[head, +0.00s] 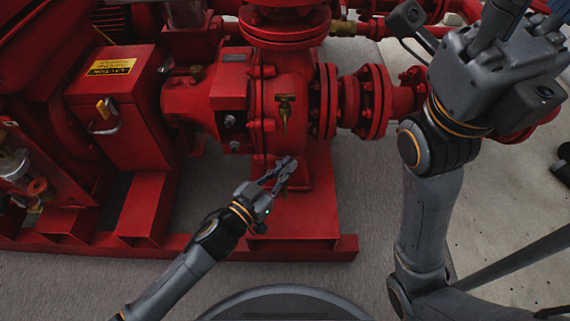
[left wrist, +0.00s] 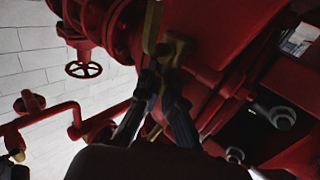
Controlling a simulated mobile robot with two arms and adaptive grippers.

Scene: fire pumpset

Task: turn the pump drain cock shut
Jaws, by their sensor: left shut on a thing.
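My left gripper (head: 284,172) reaches to the lower front of the red pump casing (head: 290,82). It is shut on a brass part, seen between the dark fingers (left wrist: 160,88) in the left wrist view; I take this to be the drain cock (left wrist: 154,132). The fingers hide much of it, and its angle is unclear. A brass cock (head: 285,108) with a downward lever shows higher on the casing in the head view, apart from the fingertips. My right gripper (head: 520,28) is high at the upper right, partly cut off, its jaws unclear.
A flanged red pipe (head: 365,100) runs right from the pump. A red box with a yellow label (head: 112,66) stands left. The red base frame (head: 305,246) lies below. A red handwheel (left wrist: 84,70) shows in the left wrist view.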

